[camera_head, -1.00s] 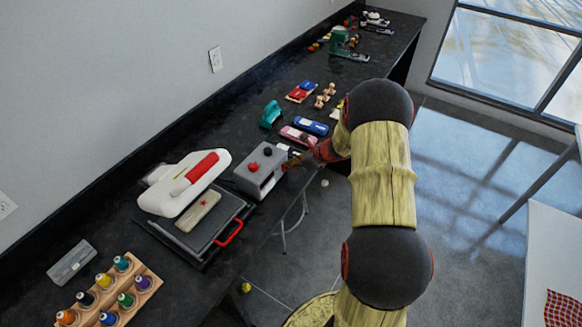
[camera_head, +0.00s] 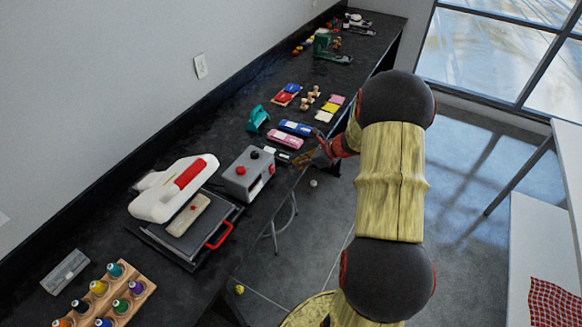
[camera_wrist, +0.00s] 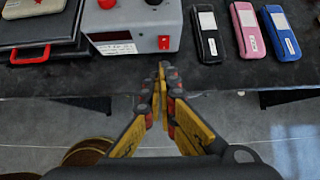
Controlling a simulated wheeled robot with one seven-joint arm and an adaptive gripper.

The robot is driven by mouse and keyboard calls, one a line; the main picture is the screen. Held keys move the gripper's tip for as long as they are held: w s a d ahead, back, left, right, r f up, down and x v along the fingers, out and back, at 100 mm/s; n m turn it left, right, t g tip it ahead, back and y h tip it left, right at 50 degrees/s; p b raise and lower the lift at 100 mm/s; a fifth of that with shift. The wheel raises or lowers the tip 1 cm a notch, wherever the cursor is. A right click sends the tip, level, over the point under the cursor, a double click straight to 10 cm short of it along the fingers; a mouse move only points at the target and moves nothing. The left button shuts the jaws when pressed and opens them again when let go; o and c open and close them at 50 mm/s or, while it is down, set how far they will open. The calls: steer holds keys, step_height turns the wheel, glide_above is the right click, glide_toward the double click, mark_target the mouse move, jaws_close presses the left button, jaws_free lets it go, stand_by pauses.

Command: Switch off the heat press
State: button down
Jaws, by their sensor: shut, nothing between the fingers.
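The heat press (camera_head: 150,203) has a white arm with a red grip and a dark base, with a pale starred piece on it. Beside it stands a grey control box (camera_head: 238,182), with a red and a black knob on top. My gripper (camera_head: 299,161) is shut and empty, in front of the counter edge. In the wrist view, its fingertips (camera_wrist: 162,68) are just below the switch in the picture, apart from the box.
Black, pink (camera_wrist: 246,30) and blue (camera_wrist: 280,32) cases lie right of the box. A rack of coloured bottles (camera_head: 128,300) stands at the counter's near end. A red-handled tray edge (camera_wrist: 30,54) is left of the box. Floor is open in front.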

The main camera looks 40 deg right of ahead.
steer(key=shift+v, duration=0.75)
steer(key=s+a+r+n+g+y, duration=0.15)
steer(key=s+a+n+g, duration=0.25)
steer(key=s+a+n, duration=0.7)
steer(key=s+a+r+n+h, duration=0.1)
steer(key=s+a+r+n, duration=0.3)
steer(key=a+r+n, duration=0.2)
steer(key=s+a+r+n+t+h, duration=0.1)
steer(key=s+a+r+n+h, duration=0.1)
steer(key=s+a+r+n, duration=0.3)
steer(key=s+a+r+n+h, duration=0.2)
steer(key=s+a+r+n, duration=0.2)
steer(key=a+r+n, duration=0.5)
step_height(320, 180, up, 3)
steer(key=shift+s+r+t+b, duration=0.2)
steer(key=shift+s+t+b, duration=0.05)
steer(key=shift+t+b, duration=0.1)
